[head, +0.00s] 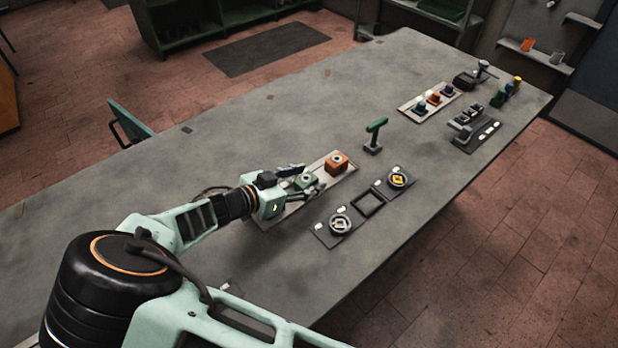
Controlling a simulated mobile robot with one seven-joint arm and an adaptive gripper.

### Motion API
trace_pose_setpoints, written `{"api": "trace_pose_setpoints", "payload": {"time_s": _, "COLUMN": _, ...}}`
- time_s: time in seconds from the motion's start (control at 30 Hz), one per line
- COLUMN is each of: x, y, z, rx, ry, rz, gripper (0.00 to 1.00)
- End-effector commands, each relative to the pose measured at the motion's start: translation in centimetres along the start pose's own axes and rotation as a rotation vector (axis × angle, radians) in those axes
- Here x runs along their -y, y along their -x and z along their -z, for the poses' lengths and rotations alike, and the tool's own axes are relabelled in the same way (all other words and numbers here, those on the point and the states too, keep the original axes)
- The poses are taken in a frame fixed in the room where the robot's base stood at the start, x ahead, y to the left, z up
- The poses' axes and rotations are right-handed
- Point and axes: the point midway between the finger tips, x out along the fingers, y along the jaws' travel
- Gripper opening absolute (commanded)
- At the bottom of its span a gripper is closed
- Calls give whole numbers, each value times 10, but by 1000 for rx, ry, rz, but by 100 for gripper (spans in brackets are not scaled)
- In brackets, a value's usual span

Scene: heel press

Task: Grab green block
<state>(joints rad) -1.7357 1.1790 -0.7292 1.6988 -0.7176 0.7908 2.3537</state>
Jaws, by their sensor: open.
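The green block (305,181) sits on a pale board (319,170) on the grey table, with a small round mark on its top. My gripper (307,178) is open, low over the board, with one finger on the far side of the green block and one on the near side. The block shows between the fingers; I cannot tell whether either finger touches it. An orange block (336,163) stands on the same board, just beyond my fingertips.
A dark panel with two round dials (341,223) and a square frame (368,202) lies to the right of the board. A green T-shaped handle (375,135) stands upright beyond. Another board (428,103) with small coloured pieces is farther back. The table's left side is mostly clear.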

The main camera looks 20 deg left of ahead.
Motion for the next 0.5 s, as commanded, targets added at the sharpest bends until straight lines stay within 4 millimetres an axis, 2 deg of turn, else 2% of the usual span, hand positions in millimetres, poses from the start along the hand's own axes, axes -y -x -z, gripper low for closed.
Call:
{"api": "trace_pose_setpoints", "payload": {"time_s": 0.13, "x": 0, "y": 0, "z": 0, "rx": 0, "ry": 0, "rz": 0, "gripper": 47}}
{"api": "trace_pose_setpoints", "payload": {"time_s": 0.5, "x": 0, "y": 0, "z": 0, "rx": 0, "ry": 0, "rz": -1, "gripper": 6}}
